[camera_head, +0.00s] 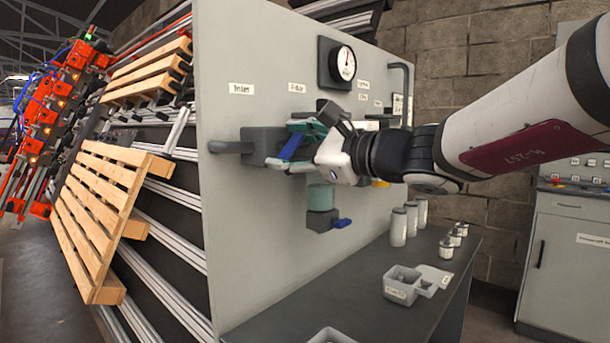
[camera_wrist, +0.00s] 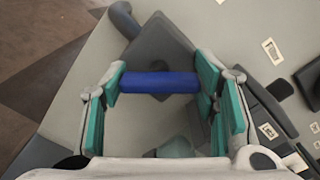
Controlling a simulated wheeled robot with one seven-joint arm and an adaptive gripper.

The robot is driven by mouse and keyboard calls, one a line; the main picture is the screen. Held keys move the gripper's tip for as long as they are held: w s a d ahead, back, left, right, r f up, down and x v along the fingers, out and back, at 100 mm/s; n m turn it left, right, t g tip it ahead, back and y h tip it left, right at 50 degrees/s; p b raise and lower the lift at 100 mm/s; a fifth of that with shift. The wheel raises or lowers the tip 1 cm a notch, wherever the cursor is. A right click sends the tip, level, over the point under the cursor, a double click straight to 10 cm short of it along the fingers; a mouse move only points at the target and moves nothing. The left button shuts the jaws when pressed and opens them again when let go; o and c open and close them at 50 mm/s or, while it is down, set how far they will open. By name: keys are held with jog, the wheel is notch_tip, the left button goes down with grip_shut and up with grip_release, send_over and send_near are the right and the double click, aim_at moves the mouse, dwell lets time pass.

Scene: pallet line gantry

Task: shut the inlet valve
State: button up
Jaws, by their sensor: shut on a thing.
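The inlet valve is a grey block (camera_head: 258,146) with a blue lever (camera_head: 291,147), on the left part of the pale upright panel. A small label above it seems to read "Inlet". In the wrist view the grey valve body (camera_wrist: 158,48) lies behind the blue lever (camera_wrist: 160,82). My gripper (camera_head: 303,133) is at this valve, its teal-padded fingers on either side of the lever. The wrist view shows my gripper (camera_wrist: 161,84) shut on the lever, which spans between both pads. My gripper hides part of the valve in the head view.
A round gauge (camera_head: 345,64) sits above on the panel. A teal bowl (camera_head: 320,197) and a small blue drain handle (camera_head: 342,223) are below my gripper. The dark bench (camera_head: 345,285) holds grey canisters (camera_head: 398,227) and a small bin (camera_head: 401,284). Wooden pallets (camera_head: 100,205) lean at left.

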jog(key=n+b, duration=0.3)
jog(key=b, duration=0.2)
jog(key=n+b, duration=0.2)
jog(key=b, duration=0.1)
jog(key=shift+f+n, duration=0.3)
jog(key=n+b, duration=0.3)
jog(key=b, duration=0.2)
jog(key=shift+r+n, duration=0.15)
jog(key=shift+n, duration=0.25)
jog(key=shift+b, duration=0.4)
jog(key=o, duration=1.2)
jog(key=shift+r, duration=0.1)
jog(key=v, duration=1.2)
